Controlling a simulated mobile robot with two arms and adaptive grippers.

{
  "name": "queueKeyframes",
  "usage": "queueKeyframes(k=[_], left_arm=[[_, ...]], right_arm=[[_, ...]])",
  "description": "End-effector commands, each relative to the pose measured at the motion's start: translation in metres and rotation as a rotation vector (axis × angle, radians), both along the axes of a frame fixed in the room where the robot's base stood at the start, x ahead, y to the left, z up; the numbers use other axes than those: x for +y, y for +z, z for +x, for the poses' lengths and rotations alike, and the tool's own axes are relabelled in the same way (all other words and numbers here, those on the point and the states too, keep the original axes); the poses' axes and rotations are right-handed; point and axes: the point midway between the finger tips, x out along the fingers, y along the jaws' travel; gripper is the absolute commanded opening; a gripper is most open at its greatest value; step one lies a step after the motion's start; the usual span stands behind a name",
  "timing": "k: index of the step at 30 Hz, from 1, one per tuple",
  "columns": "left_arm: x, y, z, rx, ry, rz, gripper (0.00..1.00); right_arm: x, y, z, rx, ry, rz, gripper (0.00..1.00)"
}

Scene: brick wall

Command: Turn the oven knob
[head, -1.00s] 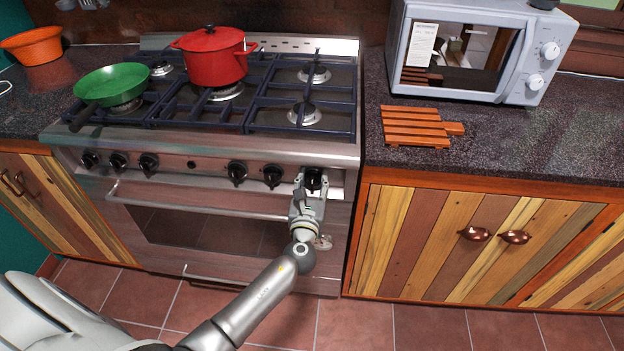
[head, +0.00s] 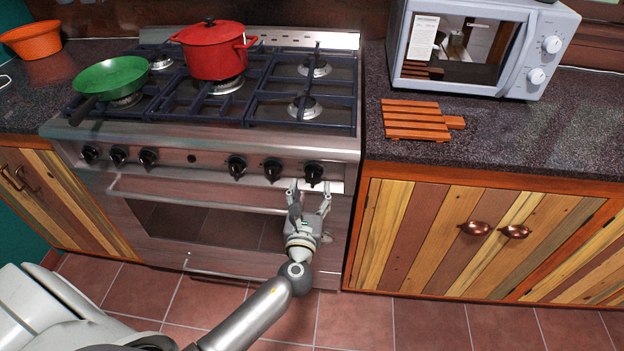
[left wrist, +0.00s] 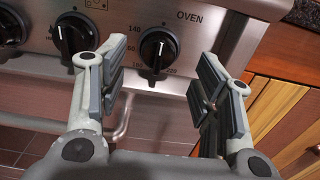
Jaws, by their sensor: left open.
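The oven knob (head: 313,173) is the black knob at the right end of the stove's front panel. My left gripper (head: 309,188) is open and empty, just below and in front of the knob in the head view. In the left wrist view its fingers (left wrist: 165,85) stand apart on either side of the knob, not touching it. My right gripper is not in view.
More black knobs line the panel, the nearest (left wrist: 73,36) to the left. The oven door handle (head: 200,200) runs below. A red pot (head: 214,55) and a green pan (head: 112,77) stand on the stove. A microwave (head: 480,45) and a wooden trivet (head: 415,120) are on the right counter.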

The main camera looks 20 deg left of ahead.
Motion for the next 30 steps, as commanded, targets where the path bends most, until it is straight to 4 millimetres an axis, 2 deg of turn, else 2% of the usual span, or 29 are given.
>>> queueKeyframes(k=[3,10,27,30], left_arm=[[-0.008,-0.001,-0.025,0.002,-0.001,-0.001,0.59],[-0.017,0.0,-0.052,0.0,0.0,0.002,0.59],[-0.019,0.001,-0.056,-0.001,0.0,0.001,0.59],[-0.018,-0.006,-0.056,0.009,-0.001,-0.017,0.59]], right_arm=[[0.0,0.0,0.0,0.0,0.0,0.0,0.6],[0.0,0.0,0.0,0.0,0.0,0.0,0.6],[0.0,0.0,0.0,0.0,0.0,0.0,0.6],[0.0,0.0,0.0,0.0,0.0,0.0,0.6]])
